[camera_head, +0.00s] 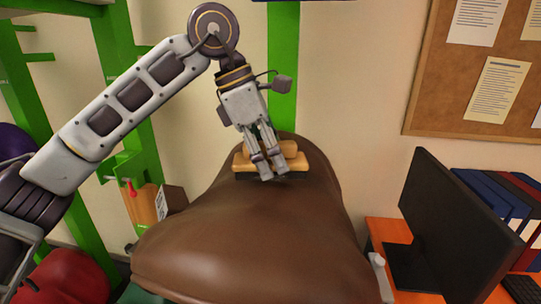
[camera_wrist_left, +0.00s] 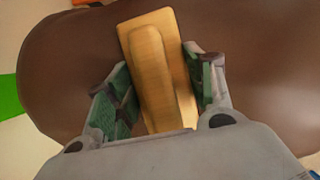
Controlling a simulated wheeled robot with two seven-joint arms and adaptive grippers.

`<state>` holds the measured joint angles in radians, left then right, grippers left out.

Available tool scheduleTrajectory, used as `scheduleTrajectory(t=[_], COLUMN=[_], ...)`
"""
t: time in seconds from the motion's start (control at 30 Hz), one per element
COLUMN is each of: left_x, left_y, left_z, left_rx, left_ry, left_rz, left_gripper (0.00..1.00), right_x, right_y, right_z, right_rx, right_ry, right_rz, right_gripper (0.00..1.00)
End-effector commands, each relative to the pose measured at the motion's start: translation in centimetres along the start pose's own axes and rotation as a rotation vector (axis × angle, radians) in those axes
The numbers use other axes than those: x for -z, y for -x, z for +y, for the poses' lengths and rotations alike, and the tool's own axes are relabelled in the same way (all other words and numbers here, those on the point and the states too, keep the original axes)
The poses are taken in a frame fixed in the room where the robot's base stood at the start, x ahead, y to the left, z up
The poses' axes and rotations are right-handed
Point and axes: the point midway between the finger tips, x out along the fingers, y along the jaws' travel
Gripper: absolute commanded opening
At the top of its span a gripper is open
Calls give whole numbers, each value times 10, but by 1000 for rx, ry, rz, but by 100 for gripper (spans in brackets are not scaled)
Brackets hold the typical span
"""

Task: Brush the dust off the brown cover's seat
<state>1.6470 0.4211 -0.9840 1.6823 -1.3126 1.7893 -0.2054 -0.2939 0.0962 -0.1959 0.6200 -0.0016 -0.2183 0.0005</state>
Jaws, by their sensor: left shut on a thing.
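The brown cover (camera_head: 255,240) fills the lower middle of the head view, draped as a rounded saddle shape. It also fills much of the left wrist view (camera_wrist_left: 265,60). A wooden brush (camera_head: 243,161) with a raised handle and dark underside is at the cover's far, upper end. My left gripper (camera_head: 270,172) points down at the brush. In the left wrist view its two green-padded fingers (camera_wrist_left: 160,95) lie on either side of the brush's handle (camera_wrist_left: 152,75), shut on it. The bristles are mostly hidden. I cannot make out dust on the seat. My right gripper is not in view.
A black monitor (camera_head: 445,225) stands on an orange desk (camera_head: 385,232) at the right, with binders (camera_head: 490,195) behind it. A green rack (camera_head: 125,60) stands behind at the left. A red object (camera_head: 65,278) sits low left. The cover's near part is clear.

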Motion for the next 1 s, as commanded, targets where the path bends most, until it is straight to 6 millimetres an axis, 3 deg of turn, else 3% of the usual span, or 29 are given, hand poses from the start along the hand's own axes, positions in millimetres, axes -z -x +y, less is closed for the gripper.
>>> scheduleTrajectory(t=[0.37,0.7,1.0], left_x=[4,8,8], left_y=[-1,-1,0], left_z=[-16,-34,-38], left_rx=[-1,-1,0], left_ry=[-1,-1,0], left_rz=[0,0,0], left_gripper=[25,25,25], right_x=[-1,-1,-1], right_y=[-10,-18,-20], right_z=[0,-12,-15], right_rx=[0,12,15], right_ry=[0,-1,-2], right_rz=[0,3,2], right_gripper=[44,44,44])
